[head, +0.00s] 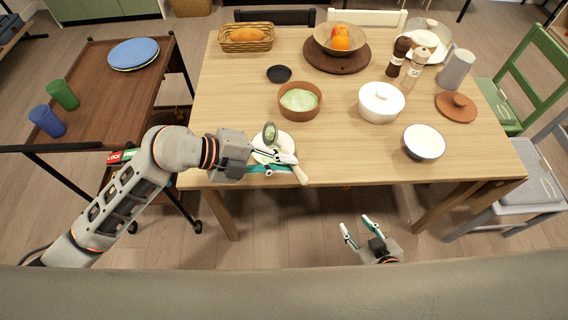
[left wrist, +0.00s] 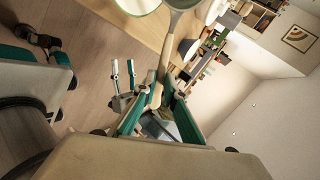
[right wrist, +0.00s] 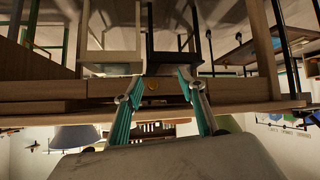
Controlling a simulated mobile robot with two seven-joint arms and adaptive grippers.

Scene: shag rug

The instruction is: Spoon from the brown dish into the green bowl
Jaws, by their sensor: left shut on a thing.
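The brown dish (head: 300,112) stands on the table and holds a pale green food (head: 299,99). My left gripper (head: 284,163) is shut on a spoon (head: 301,175) near the table's front edge. The spoon's rounded head (head: 270,131) looks greenish inside; how much it carries is unclear. It also shows in the left wrist view (left wrist: 185,3). A pale-inside bowl, apparently the green bowl (head: 261,143), sits under the spoon and fingers, partly hidden; its green rim shows in the left wrist view (left wrist: 140,9). My right gripper (head: 360,232) is open and empty, in front of the table.
A small black dish (head: 279,74) and a bread basket (head: 247,46) stand behind. The table's middle front (head: 345,155) is clear. A brown cart (head: 105,95) stands left.

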